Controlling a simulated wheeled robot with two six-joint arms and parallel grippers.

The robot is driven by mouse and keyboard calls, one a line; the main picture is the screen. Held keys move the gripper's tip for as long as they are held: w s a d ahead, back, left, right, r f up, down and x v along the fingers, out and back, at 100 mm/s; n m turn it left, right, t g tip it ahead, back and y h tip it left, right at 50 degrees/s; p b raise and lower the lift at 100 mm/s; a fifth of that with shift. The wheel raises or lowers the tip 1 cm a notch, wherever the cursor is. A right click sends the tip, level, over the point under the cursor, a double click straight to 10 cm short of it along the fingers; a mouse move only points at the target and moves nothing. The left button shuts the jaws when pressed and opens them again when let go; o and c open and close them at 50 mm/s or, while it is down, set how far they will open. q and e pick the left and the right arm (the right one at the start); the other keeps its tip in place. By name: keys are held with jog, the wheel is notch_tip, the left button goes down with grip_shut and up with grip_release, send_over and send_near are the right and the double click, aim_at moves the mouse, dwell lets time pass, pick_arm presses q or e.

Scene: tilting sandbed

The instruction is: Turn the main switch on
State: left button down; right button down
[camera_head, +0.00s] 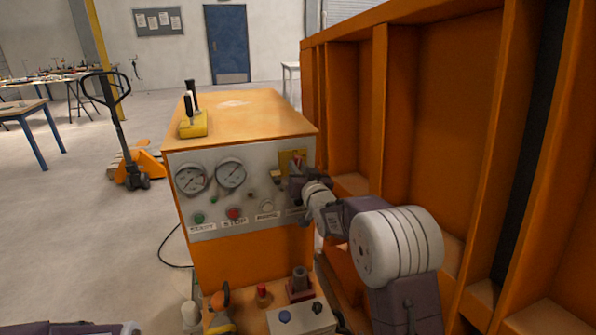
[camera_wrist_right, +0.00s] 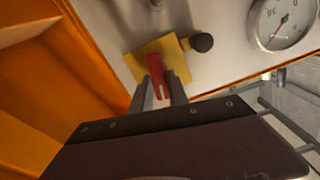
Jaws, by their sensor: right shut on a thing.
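The main switch has a red handle (camera_wrist_right: 154,68) on a yellow plate (camera_wrist_right: 176,48), seen close up in the right wrist view. In the head view the yellow plate (camera_head: 288,158) sits at the upper right of the grey control panel (camera_head: 215,213). My right gripper (camera_wrist_right: 159,88) has its two dark fingers on either side of the red handle and is shut on it. In the head view my right gripper (camera_head: 297,180) reaches the panel from the right and covers part of the switch. My left gripper is out of view.
The panel carries two gauges (camera_head: 231,174), a red stop button (camera_head: 234,214) and a green button (camera_head: 199,218). A black knob (camera_wrist_right: 202,42) is beside the plate. A yellow joystick box (camera_head: 194,124) stands on the cabinet. The orange ribbed wall (camera_head: 455,95) rises close on the right.

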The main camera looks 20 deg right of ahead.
jog(key=m, duration=0.3)
jog(key=m+b, duration=0.1)
jog(key=m, duration=0.3)
jog(key=shift+d+f, duration=0.1)
jog(key=shift+d, duration=0.1)
jog(key=m, duration=0.4)
jog(key=shift+f+m+b, duration=0.1)
jog(key=shift+m+b, duration=0.2)
jog(key=shift+m, duration=0.1)
jog(key=shift+d+f+m, duration=0.1)
jog(key=shift+m, duration=1.8)
jog(key=c, duration=1.3)
grip_release()
